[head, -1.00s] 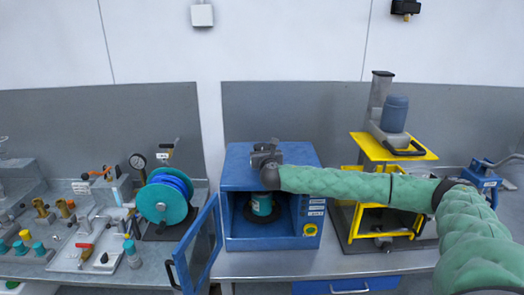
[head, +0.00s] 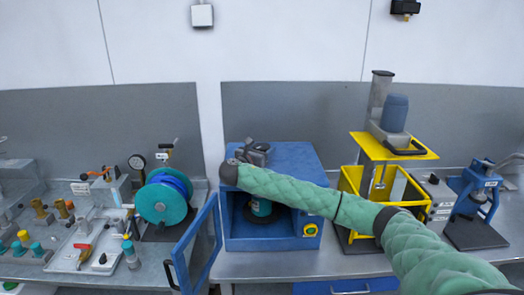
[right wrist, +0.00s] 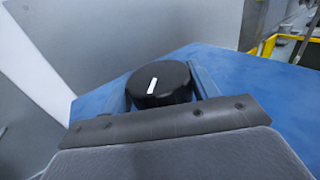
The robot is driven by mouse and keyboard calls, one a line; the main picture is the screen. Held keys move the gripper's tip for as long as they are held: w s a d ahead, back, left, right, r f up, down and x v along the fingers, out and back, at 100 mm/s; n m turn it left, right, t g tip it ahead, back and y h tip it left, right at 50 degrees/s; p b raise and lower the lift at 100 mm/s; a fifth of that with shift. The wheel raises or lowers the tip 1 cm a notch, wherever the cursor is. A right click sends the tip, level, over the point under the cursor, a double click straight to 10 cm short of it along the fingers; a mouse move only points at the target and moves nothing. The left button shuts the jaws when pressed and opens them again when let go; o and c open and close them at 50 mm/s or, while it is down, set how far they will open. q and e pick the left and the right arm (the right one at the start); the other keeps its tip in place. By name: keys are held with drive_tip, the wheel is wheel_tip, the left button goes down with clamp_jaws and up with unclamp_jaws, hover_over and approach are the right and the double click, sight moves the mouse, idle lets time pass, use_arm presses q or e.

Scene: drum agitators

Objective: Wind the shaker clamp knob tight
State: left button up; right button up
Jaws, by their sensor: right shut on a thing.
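The shaker is a blue cabinet (head: 300,160) on the bench with its door (head: 196,245) swung open. A teal can (head: 261,207) stands inside, partly hidden behind my arm. The clamp knob (right wrist: 160,84) is black and round with a white pointer line, and sits above the blue cabinet top. The line leans slightly right of straight up in the right wrist view. My right gripper (head: 257,151) is at the top of the cabinet, shut on the knob, with a finger on each side. The knob is hidden by the gripper in the head view. My left gripper is out of view.
A teal hose reel (head: 162,203) stands left of the open door. A yellow-framed machine (head: 394,150) stands to the right, with a blue stand (head: 478,195) beyond it. Valves and fittings cover the left bench. My right arm crosses in front of the cabinet.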

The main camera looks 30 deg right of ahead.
drive_tip(key=shift+r+m+g+h, duration=0.1)
drive_tip(key=shift+m+g+h, duration=0.2)
drive_tip(key=shift+m+g, duration=0.3)
drive_tip(key=o, duration=1)
drive_tip(key=shift+c, duration=0.2)
drive_tip(key=shift+a, duration=0.1)
